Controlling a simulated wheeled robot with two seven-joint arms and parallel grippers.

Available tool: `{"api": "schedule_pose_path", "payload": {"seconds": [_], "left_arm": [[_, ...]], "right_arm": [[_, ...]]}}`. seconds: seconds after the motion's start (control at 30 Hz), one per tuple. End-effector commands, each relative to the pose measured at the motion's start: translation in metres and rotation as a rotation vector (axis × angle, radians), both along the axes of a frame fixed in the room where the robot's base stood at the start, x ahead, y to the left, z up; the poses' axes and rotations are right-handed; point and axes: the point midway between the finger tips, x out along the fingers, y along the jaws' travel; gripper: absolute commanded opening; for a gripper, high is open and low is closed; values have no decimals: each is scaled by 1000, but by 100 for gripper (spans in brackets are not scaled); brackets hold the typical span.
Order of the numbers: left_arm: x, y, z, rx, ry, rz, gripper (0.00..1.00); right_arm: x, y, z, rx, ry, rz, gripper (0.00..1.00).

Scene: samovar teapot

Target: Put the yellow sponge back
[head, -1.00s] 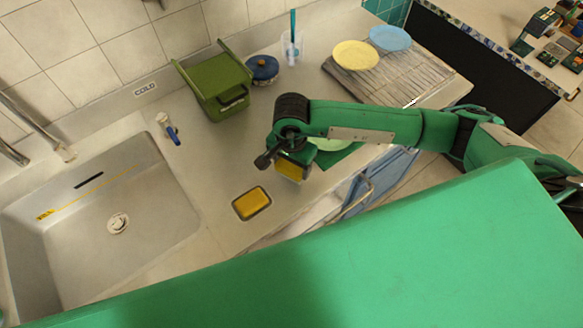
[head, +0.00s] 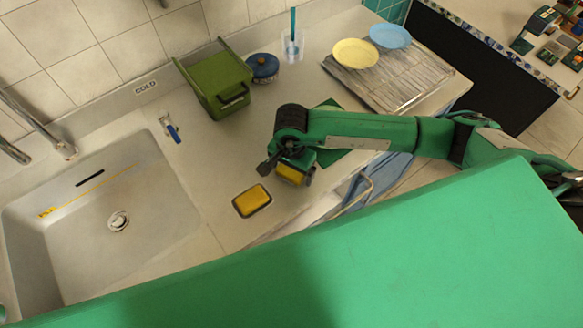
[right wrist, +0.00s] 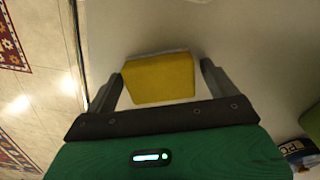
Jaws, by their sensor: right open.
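A yellow sponge (head: 252,201) lies in a dark-rimmed holder on the counter, right of the sink. My right gripper (head: 293,178) is to the right of it, pointing down near the counter's front edge. A second yellow block (head: 291,175) shows under this gripper, partly hidden by it. In the right wrist view, a yellow block (right wrist: 160,79) with a pale far edge lies between the two fingers of the right gripper (right wrist: 160,78). The fingers are open, with narrow gaps at both sides of the block. My left gripper is not in view.
A green container (head: 215,82) and blue pot (head: 262,68) stand at the back. A rack (head: 400,80) holds plates.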

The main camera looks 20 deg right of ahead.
Motion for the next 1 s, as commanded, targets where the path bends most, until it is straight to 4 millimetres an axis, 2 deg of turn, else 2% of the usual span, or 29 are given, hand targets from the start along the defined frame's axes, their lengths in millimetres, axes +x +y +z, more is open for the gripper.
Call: {"api": "schedule_pose_path", "payload": {"seconds": [0.17, 0.23, 0.5, 0.7, 0.83, 1.0], "left_arm": [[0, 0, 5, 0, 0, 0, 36], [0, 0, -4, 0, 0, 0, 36], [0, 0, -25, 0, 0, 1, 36], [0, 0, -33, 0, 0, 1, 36], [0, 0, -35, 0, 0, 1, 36], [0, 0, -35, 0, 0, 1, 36]], "right_arm": [[0, 0, 6, 1, -1, 0, 89], [1, 0, 14, 2, -5, 1, 89], [2, 0, 74, 1, -7, 1, 89], [1, 0, 107, 1, -4, 1, 89], [1, 0, 119, 0, -2, 0, 89], [0, 0, 123, 1, 1, 0, 89]]}}
